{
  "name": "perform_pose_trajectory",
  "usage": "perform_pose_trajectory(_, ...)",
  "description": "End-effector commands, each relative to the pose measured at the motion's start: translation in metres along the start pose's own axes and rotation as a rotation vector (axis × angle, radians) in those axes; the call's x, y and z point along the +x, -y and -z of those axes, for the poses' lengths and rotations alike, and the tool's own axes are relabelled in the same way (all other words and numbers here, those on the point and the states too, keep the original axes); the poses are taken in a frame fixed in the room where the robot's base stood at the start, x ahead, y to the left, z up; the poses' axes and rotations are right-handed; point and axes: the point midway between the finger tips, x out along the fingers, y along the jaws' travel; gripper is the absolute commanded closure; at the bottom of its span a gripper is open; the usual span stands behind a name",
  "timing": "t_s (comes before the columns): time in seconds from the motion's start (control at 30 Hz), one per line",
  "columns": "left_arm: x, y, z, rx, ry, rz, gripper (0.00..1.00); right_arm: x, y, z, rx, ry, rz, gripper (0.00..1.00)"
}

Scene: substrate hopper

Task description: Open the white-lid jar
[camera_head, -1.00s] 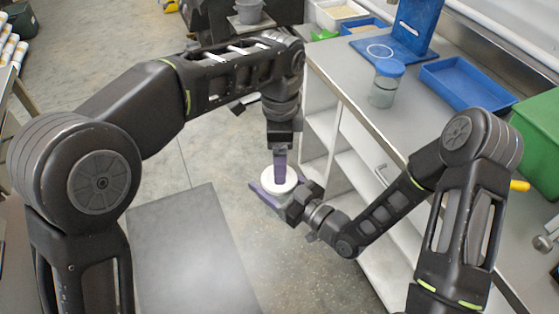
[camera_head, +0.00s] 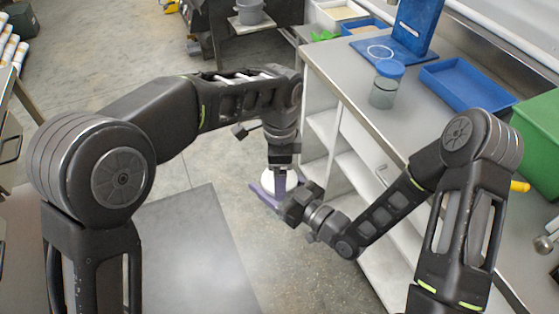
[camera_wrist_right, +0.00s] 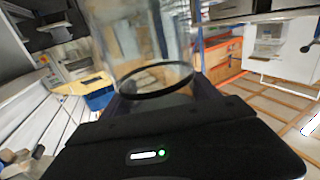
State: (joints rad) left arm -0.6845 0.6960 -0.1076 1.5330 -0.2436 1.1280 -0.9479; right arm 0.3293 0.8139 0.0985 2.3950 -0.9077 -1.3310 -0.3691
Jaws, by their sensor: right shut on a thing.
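The jar's white lid (camera_head: 267,179) shows in the head view, partly hidden behind my left gripper. The clear jar body (camera_wrist_right: 145,45) fills the upper middle of the right wrist view, with a dark ring near its near end. My right gripper (camera_head: 267,197) is shut on the jar, with its purple fingers around the body below the lid. My left gripper (camera_head: 280,183) points down from above at the lid. Its fingers are seen edge-on, so I cannot tell whether they grip the lid. The jar is held off the counter, over the floor.
The grey counter (camera_head: 345,80) on the right holds a blue-lid jar (camera_head: 385,85), a blue tray (camera_head: 467,86), a blue stand (camera_head: 417,25) and a green bin (camera_head: 540,135). A dark flat surface (camera_head: 195,255) lies below left of the jar. Open floor is behind my left arm.

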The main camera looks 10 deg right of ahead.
Motion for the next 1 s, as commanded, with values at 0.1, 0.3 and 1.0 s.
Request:
perform_pose_trajectory(0.1,0.0079,-0.0001,-0.0002,0.000,0.000,0.000,0.15,0.0001,0.0000,0.0004,0.000,-0.001,0.000,1.00)
perform_pose_trajectory(0.3,0.0099,0.0002,0.0000,0.000,-0.001,0.001,0.15,0.0001,0.0000,0.0004,0.000,-0.001,0.000,1.00)
perform_pose_trajectory(1.0,0.0095,0.0004,-0.0001,0.000,-0.001,0.002,0.64,0.0000,0.0003,0.0003,0.000,-0.001,0.001,1.00)
